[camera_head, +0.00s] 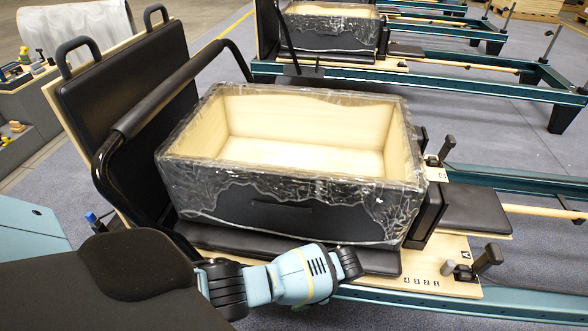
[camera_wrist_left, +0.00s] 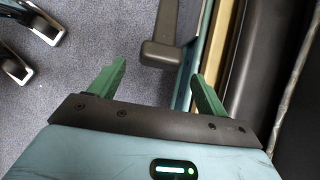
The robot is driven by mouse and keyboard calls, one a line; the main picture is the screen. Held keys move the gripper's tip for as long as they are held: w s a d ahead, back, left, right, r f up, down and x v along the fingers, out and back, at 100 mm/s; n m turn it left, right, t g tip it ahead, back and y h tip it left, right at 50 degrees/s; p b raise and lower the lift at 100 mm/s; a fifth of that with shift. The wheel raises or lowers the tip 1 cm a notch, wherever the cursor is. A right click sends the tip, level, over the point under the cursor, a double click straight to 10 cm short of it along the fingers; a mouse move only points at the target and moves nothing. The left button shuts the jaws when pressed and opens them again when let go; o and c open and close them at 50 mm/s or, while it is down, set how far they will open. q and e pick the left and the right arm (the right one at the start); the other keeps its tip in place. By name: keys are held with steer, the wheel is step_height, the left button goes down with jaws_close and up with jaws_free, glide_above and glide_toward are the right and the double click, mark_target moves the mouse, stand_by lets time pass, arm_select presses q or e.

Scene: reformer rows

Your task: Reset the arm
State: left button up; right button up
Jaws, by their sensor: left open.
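My left arm (camera_head: 290,277) reaches in from the lower left in the head view, low in front of the reformer's near side; its gripper is hidden there. In the left wrist view my left gripper (camera_wrist_left: 158,72) is open, its two green fingers apart with nothing held. A dark bar with a blocky end (camera_wrist_left: 160,54) shows beyond and between the fingertips; I cannot tell the exact gap to it. My right gripper is not in view.
An open, empty box (camera_head: 290,204) wrapped in clear plastic sits on the nearest reformer. A black bar (camera_head: 165,92) and a tall padded board (camera_head: 125,90) stand at its left. A black-handled knob (camera_head: 484,262) rises at right. More reformers (camera_head: 330,30) stand behind. Grey floor (camera_wrist_left: 75,85) lies left of the gripper.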

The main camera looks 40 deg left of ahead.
arm_select(q)
steer(key=shift+v, duration=0.9)
